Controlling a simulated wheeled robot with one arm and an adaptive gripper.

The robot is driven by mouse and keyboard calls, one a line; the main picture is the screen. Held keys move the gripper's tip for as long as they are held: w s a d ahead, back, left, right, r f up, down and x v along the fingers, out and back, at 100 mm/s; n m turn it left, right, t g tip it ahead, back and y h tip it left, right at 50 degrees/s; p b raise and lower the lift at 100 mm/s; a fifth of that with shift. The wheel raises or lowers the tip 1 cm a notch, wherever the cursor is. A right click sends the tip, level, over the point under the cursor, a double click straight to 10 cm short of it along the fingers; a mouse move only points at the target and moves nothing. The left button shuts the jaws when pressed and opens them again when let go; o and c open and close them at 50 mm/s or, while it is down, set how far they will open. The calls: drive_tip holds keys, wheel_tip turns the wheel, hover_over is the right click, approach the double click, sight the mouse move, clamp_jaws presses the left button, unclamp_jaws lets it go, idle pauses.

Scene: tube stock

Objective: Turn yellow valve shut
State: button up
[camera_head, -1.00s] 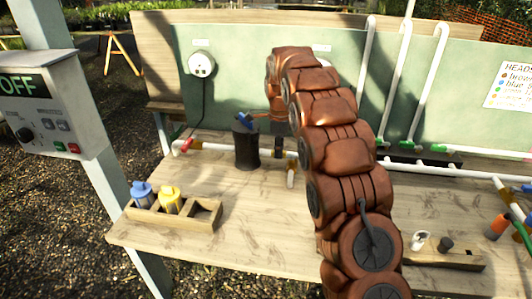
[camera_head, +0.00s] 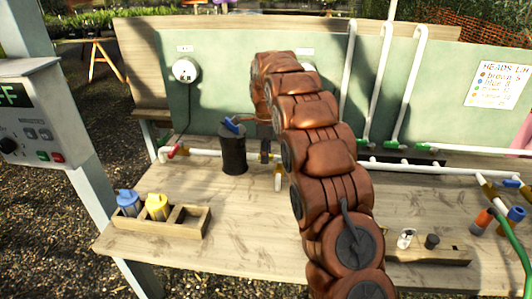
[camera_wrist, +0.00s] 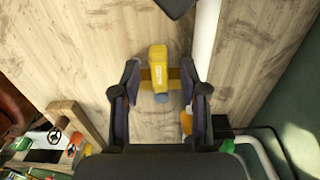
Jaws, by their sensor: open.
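The yellow valve (camera_wrist: 158,66) shows in the wrist view, on a pipe above the wooden bench. Its long yellow grip runs up and down in the picture, with a yellow body crosswise beneath. My gripper (camera_wrist: 160,76) is open, with one dark finger on each side of the valve. I cannot tell whether either finger touches it. In the head view my copper-coloured arm reaches to the back of the bench (camera_head: 240,255) and hides most of the gripper; I cannot make out the valve there.
A black cylinder (camera_head: 233,153) with a blue part on top stands left of my arm. A wooden tray (camera_head: 190,222) holds blue and yellow heads at the front left. White pipes (camera_head: 430,171) run along the back. A smaller wooden block (camera_head: 452,256) sits on the right.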

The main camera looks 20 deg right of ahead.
drive_tip(key=shift+r, duration=0.15)
wheel_tip(320, 180, up, 6)
drive_tip(key=shift+w+r, duration=0.1)
drive_tip(key=shift+r, duration=0.5)
drive_tip(key=shift+s+r, duration=0.1)
drive_tip(key=shift+s, duration=0.1)
idle(0.4)
drive_tip(key=s+a+r+n+g, duration=0.1)
drive_tip(key=s+a+n, duration=0.2)
drive_tip(key=s+n, duration=0.55)
drive_tip(key=s+a+r+n, duration=0.2)
drive_tip(key=s+a+n, duration=0.1)
drive_tip(key=s, duration=1)
drive_tip(key=s+f+n, duration=0.3)
drive_tip(key=s+n, duration=0.1)
drive_tip(key=s, duration=0.5)
drive_tip(key=s+a+f+n, duration=0.1)
drive_tip(key=s+f+n, duration=0.2)
drive_tip(key=s, duration=0.5)
drive_tip(key=s+a+f+n, duration=0.1)
drive_tip(key=s+f+n, duration=0.1)
drive_tip(key=s+n, duration=0.3)
drive_tip(key=s, duration=0.4)
drive_tip(key=shift+s+f+g, duration=0.35)
drive_tip(key=shift+f+g, duration=0.05)
drive_tip(key=shift+a, duration=0.1)
drive_tip(key=shift+c, duration=0.2)
